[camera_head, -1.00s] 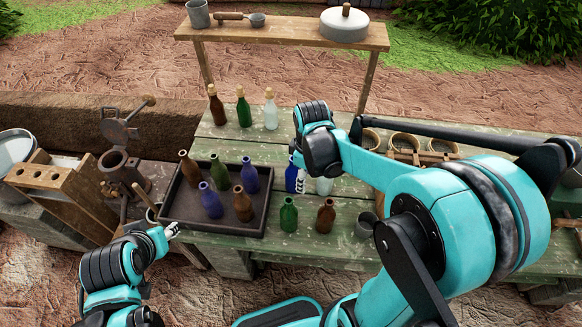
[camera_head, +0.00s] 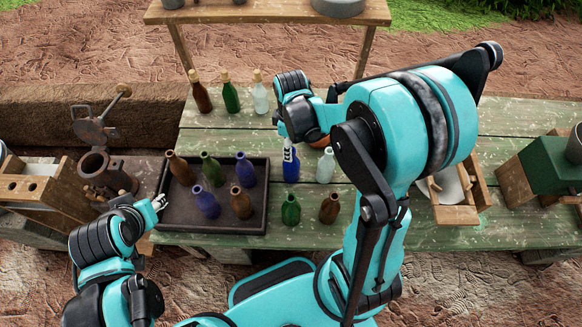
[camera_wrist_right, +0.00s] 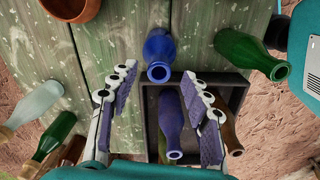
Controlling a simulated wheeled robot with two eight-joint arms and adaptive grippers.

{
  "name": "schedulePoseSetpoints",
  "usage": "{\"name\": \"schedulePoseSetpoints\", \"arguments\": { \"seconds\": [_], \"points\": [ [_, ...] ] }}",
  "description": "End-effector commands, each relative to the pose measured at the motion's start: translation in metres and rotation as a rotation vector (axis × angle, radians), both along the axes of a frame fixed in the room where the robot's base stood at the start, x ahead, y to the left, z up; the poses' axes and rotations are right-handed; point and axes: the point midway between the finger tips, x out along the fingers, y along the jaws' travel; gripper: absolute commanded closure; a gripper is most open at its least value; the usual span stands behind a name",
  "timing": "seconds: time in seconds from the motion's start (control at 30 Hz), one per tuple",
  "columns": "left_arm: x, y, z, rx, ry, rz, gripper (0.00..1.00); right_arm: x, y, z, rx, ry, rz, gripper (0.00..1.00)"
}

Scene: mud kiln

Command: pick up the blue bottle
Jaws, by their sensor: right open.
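A blue bottle (camera_head: 291,172) stands upright on the green plank table, right of the dark tray (camera_head: 212,226). My right gripper (camera_head: 289,150) is at its upper part in the head view and partly covers it. In the right wrist view my right gripper (camera_wrist_right: 160,90) is open and empty, with the blue bottle (camera_wrist_right: 160,46) just beyond the gap between its fingertips. Two more blue bottles stand in the tray, one at the back right (camera_head: 246,170) and one in front (camera_head: 206,202). My left gripper (camera_head: 158,202) is at the tray's left edge, too small to read.
A clear bottle (camera_head: 325,166) stands right beside the blue bottle. A green bottle (camera_head: 291,210) and a brown bottle (camera_head: 330,208) stand in front. A terracotta bowl (camera_head: 318,141) is behind. Three bottles line the back, including a green one (camera_head: 230,96).

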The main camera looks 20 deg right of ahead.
Motion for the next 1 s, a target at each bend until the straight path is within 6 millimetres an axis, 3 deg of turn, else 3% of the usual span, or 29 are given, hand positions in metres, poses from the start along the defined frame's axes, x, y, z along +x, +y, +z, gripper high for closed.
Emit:
{"name": "schedulePoseSetpoints", "arguments": {
  "seconds": [0.03,0.2,0.47,0.6,0.67,1.0],
  "points": [
    [0.000,0.000,-0.006,0.000,0.000,0.000,0.60,0.000,-0.001,-0.012,0.000,0.000,-0.001,0.52],
    [0.000,0.000,-0.010,0.000,0.000,0.000,0.60,0.000,-0.001,-0.029,0.000,0.000,0.000,0.52],
    [0.000,0.000,-0.009,0.000,0.000,0.000,0.60,0.000,-0.001,-0.031,0.000,0.000,0.000,0.52],
    [0.000,0.000,-0.009,0.000,0.000,0.000,0.60,0.000,-0.001,-0.031,0.000,0.000,0.000,0.89],
    [0.000,0.000,-0.009,0.000,0.000,0.000,0.60,0.000,-0.001,-0.031,0.000,0.000,0.000,1.00],
    [0.000,0.000,-0.009,0.000,0.000,0.000,0.60,0.000,-0.001,-0.030,0.000,0.000,0.000,1.00]
  ]
}}
